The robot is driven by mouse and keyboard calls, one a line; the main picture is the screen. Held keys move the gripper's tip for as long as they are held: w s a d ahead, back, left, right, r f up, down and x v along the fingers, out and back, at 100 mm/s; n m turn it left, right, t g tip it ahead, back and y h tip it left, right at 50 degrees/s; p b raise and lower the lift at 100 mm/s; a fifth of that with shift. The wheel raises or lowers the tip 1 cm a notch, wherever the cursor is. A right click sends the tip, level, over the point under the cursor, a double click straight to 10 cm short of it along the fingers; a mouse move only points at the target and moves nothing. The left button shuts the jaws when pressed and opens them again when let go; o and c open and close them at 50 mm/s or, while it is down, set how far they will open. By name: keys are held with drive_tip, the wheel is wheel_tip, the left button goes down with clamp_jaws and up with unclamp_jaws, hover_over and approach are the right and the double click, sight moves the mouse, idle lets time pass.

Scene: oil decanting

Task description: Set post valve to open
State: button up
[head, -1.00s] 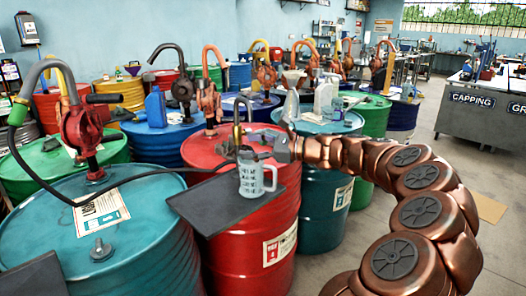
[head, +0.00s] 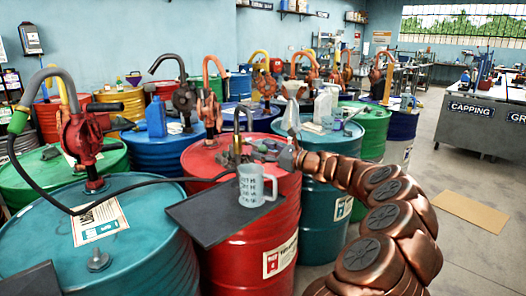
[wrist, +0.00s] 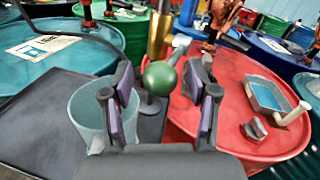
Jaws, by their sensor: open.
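The post (head: 236,128), with a curved spout, stands on the red drum (head: 235,240). In the wrist view its brass pipe (wrist: 160,36) rises behind a round green knob (wrist: 159,78) on a dark stem, which looks like the valve handle. My gripper (wrist: 163,92) is open, with one finger on each side of the knob in the picture. I see no finger touching it, and how deep it lies between them is unclear. In the head view my gripper (head: 264,150) is close beside the post, small and partly hidden among grey parts.
A grey mug (head: 252,188) stands on a black tray (head: 205,222) at the drum's front; the mug (wrist: 90,108) is close to my left finger. A small grey pan (wrist: 264,96) lies on the drum's right. A teal drum (head: 100,255) stands at left.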

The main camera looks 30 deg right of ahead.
drive_tip(key=shift+w, duration=0.1)
drive_tip(key=shift+c, duration=0.4)
clamp_jaws()
